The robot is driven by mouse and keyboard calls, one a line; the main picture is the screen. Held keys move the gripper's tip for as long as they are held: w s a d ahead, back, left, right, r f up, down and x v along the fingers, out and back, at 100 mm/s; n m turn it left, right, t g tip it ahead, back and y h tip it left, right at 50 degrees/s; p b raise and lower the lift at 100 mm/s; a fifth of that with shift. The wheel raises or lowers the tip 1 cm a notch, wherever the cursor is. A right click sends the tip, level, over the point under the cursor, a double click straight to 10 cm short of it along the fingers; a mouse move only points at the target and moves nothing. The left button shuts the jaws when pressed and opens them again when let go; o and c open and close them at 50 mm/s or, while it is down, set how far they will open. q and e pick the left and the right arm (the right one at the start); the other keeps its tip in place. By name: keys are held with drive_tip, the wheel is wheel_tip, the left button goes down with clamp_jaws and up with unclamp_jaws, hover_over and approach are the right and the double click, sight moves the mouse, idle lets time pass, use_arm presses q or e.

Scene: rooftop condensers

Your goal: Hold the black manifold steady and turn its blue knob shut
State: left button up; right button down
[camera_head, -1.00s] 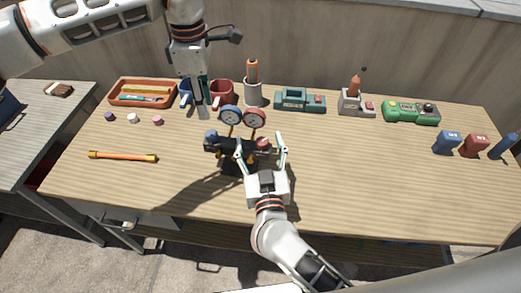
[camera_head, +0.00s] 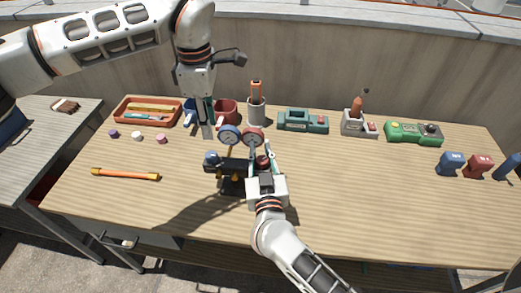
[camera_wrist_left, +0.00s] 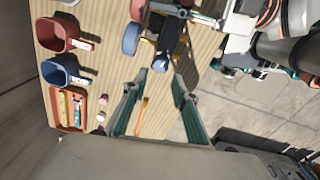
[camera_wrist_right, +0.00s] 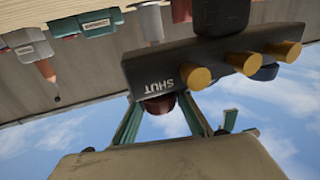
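The black manifold (camera_head: 232,166) stands on the table with a blue gauge and a red gauge above it. Its blue knob (camera_head: 211,158) is at the left end and its red knob (camera_head: 263,161) at the right end. My right gripper (camera_head: 259,158) is at the right end; in the right wrist view its fingers (camera_wrist_right: 160,106) stand apart on either side of the red knob, tips partly hidden by the manifold body (camera_wrist_right: 205,62), which is marked SHUT. My left gripper (camera_head: 208,134) points down, open and empty, above and behind the blue knob. Its open fingers (camera_wrist_left: 160,78) show in the left wrist view.
An orange rod (camera_head: 125,174) lies at the left front. A tray (camera_head: 122,111), small caps and two mugs stand behind it. A pen cup (camera_head: 256,113), a teal device (camera_head: 303,121) and a green device (camera_head: 414,133) line the back. The right front table is clear.

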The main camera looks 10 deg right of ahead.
sight(211, 154)
use_arm(q)
drive_tip(key=o, duration=0.4)
drive_tip(key=f+n, duration=0.3)
drive_tip(key=n, duration=0.1)
drive_tip(key=f+n, duration=0.3)
drive_tip(key=n, duration=0.1)
drive_tip(key=a+f+n, duration=0.1)
drive_tip(key=f+n, duration=0.2)
drive_tip(key=n, duration=0.1)
drive_tip(key=shift+s+f+n, duration=0.1)
drive_tip(key=shift+f+n, duration=0.3)
idle(0.3)
drive_tip(key=c, duration=1.1)
